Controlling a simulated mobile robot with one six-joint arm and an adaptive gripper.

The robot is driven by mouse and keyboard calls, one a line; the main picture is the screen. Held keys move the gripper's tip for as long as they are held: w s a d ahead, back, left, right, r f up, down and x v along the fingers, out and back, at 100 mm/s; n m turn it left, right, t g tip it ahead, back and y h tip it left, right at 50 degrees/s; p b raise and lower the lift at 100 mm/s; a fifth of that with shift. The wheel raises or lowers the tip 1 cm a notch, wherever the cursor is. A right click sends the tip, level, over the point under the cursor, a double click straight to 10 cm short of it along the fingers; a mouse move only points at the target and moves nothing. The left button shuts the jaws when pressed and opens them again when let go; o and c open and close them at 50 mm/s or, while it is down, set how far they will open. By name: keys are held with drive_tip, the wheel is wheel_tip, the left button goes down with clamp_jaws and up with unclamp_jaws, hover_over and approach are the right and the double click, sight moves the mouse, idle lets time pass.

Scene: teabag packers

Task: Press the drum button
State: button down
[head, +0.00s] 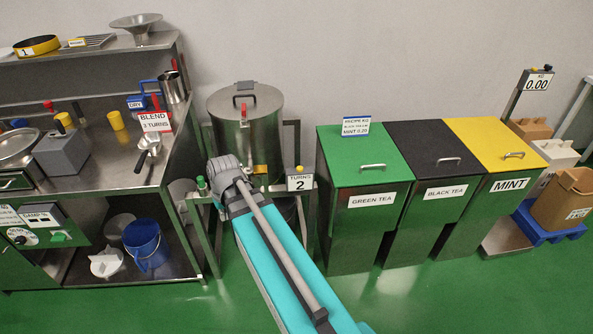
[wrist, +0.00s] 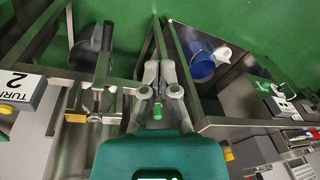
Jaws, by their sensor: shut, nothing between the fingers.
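The large steel drum (head: 246,125) stands left of the bins in the head view, with a lid and handle. A small green button (head: 201,183) sits on a post at the left of the drum's frame. In the wrist view a green cap (wrist: 157,112), apparently this button, shows between the grey fingers. My gripper (wrist: 158,72) is shut and empty there; I cannot tell whether it touches the button. In the head view my arm hides the fingers. A "TURNS" display (head: 300,182) reads 2 beside the drum; it also shows upside down in the wrist view (wrist: 18,88).
A steel bench (head: 100,180) with a "BLEND 3 TURNS" sign (head: 154,122) stands at left. A blue bucket (head: 146,244) is on its lower shelf. Green, black and yellow bins (head: 370,222) stand right of the drum. Green floor is open in front.

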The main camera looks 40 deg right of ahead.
drive_tip(key=w+d+m+t+y+b, duration=0.1)
drive_tip(key=w+d+m+t, duration=0.1)
drive_tip(key=w+d, duration=0.45)
drive_tip(key=w+d+m+t, duration=0.1)
drive_tip(key=w+d+t, duration=0.15)
drive_tip(key=d, duration=0.75)
wheel_tip(320, 180, up, 2)
drive_tip(key=r+m+t+h+b, duration=0.1)
drive_tip(key=m+t+h+b, duration=0.1)
drive_tip(key=m+t, duration=0.15)
hover_over(300, 168)
drive_tip(key=shift+f, duration=0.25)
drive_tip(key=shift+f, duration=0.1)
wheel_tip(300, 168, down, 8)
drive_tip(key=b, duration=0.8)
drive_tip(key=shift+f, duration=0.25)
drive_tip(key=shift+f+b, duration=0.2)
drive_tip(key=shift+b, duration=0.2)
drive_tip(key=shift+f+b, duration=0.25)
drive_tip(key=shift+b, duration=0.05)
